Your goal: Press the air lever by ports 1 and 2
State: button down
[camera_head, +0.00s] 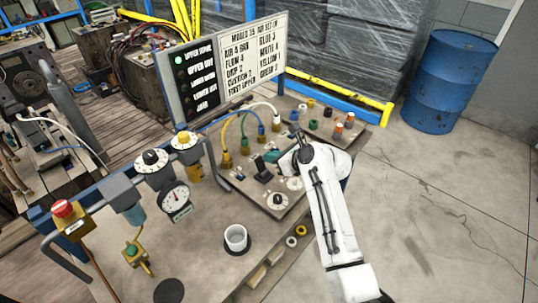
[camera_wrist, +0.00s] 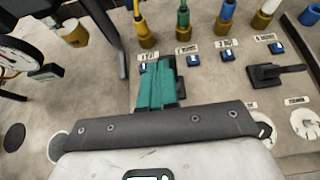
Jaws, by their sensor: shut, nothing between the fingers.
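My gripper (camera_head: 272,156) reaches over the port panel (camera_head: 236,187) from the right. In the wrist view its teal fingers (camera_wrist: 158,82) are together and empty, pointing at the row of ports. A black lever (camera_head: 262,174) shows beside the fingers in the head view. In the wrist view only a dark edge shows at the fingers' right; contact cannot be told. Port 1 has a yellow hose (camera_wrist: 140,20); green (camera_wrist: 183,18) and blue (camera_wrist: 226,16) hoses follow to the right. Another black lever (camera_wrist: 276,72) lies farther right, clear of the fingers.
A white cup (camera_head: 236,237) stands in front. The sign board (camera_head: 222,68) shows a green lamp lit at top. A blue drum (camera_head: 449,80) stands behind right.

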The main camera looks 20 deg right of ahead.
jog(key=s+d+r, duration=0.1)
jog(key=s+r, duration=0.1)
jog(key=r, duration=0.3)
jog(key=s+d+r+b, duration=0.1)
jog(key=s+r, duration=0.1)
jog(key=r, duration=0.3)
jog(key=shift+d, duration=0.25)
jog(key=shift+s, duration=0.15)
jog(key=s+d+f+n+g+h+b, duration=0.25)
jog(key=s+f+n+g+h, duration=0.2)
jog(key=s+f+n, duration=1.15)
jog(key=s+d+f+n+g, duration=0.1)
jog(key=s+n, duration=0.3)
jog(key=s, duration=0.5)
jog(key=s+d+f+n+g+h+b, duration=0.1)
jog(key=s+f+n, duration=0.3)
jog(key=s, duration=0.6)
jog(key=s+d+f+n+g+h, duration=0.1)
jog(key=s+f+n+g, duration=0.2)
jog(key=s, duration=0.6)
jog(key=shift+s+n+b, duration=0.35)
jog(key=shift+s+n, duration=0.05)
jog(key=shift+n, duration=0.5)
